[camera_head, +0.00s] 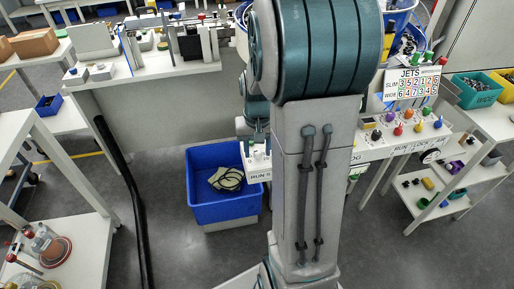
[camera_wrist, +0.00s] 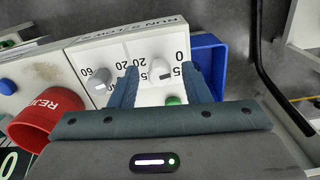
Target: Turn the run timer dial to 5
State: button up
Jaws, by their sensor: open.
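In the wrist view a white control panel (camera_wrist: 112,48) appears upside down, with printing that seems to begin "RUN" on its edge. A pale dial (camera_wrist: 160,70) with a dark mark stands between my fingers, near the figures 0, 5 and 20. My gripper (camera_wrist: 162,66) is open, with one finger on each side of this dial; I cannot tell whether either touches it. A second grey dial (camera_wrist: 99,78) sits to the left, near 60 and 20. In the head view my arm hides most of the panel; its labelled front edge (camera_head: 258,176) shows.
A green button (camera_wrist: 174,100) lies just below the dial in the wrist view. A red cup marked REJE (camera_wrist: 45,115) is at the left. A knob panel (camera_head: 375,150) is at the right.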

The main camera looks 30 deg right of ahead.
grip_shut()
jog(key=shift+m, duration=0.4)
jog(key=m, duration=0.4)
jog(key=shift+r+m, duration=0.1)
jog(key=shift+m, duration=0.3)
jog(key=m+p, duration=0.1)
jog(key=m, duration=0.3)
dwell(0.3)
grip_release()
